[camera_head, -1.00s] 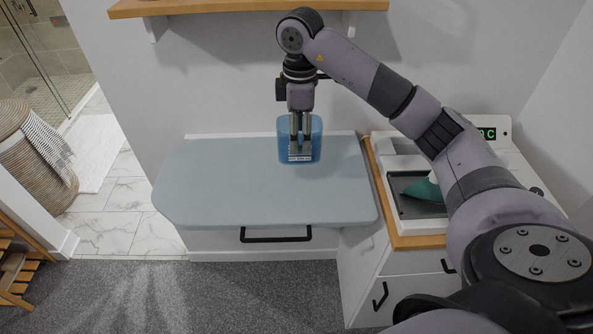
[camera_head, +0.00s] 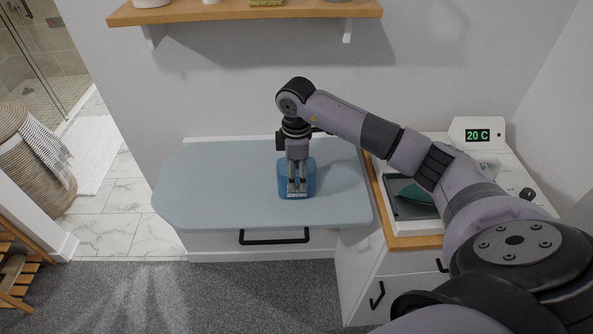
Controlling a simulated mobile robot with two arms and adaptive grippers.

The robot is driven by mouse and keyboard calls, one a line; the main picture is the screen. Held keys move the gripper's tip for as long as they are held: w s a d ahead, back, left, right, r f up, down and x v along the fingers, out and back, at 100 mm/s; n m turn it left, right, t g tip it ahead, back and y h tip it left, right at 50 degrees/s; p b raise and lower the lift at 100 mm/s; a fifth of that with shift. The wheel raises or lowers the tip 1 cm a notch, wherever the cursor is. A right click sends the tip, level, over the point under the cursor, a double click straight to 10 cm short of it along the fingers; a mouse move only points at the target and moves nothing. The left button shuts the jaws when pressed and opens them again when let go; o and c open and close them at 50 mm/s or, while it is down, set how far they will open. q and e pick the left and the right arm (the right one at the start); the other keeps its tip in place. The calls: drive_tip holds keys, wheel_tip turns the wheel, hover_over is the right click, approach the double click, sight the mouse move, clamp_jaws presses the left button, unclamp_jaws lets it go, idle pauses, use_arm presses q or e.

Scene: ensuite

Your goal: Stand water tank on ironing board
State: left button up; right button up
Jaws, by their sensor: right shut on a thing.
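The blue, see-through water tank (camera_head: 309,178) is upright at the middle right of the pale blue ironing board (camera_head: 220,190). Its base appears to be at the board's surface, but I cannot tell whether it bears on it. My right gripper (camera_head: 297,190) points down and is shut on the tank, with its fingers in front of part of it. My left gripper is not in view.
A steam iron station with a green iron (camera_head: 413,193) stands on the wooden-topped cabinet (camera_head: 415,241) to the right. A wooden shelf (camera_head: 240,15) runs above on the wall. The board's left half is clear. A woven basket (camera_head: 30,165) stands at far left.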

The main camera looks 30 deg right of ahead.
drive_tip(key=shift+f, duration=0.1)
drive_tip(key=o, duration=1.3)
wheel_tip(320, 180, up, 12)
drive_tip(key=shift+r+b, duration=0.2)
drive_tip(key=shift+b, duration=1)
drive_tip(key=shift+s+f, duration=0.1)
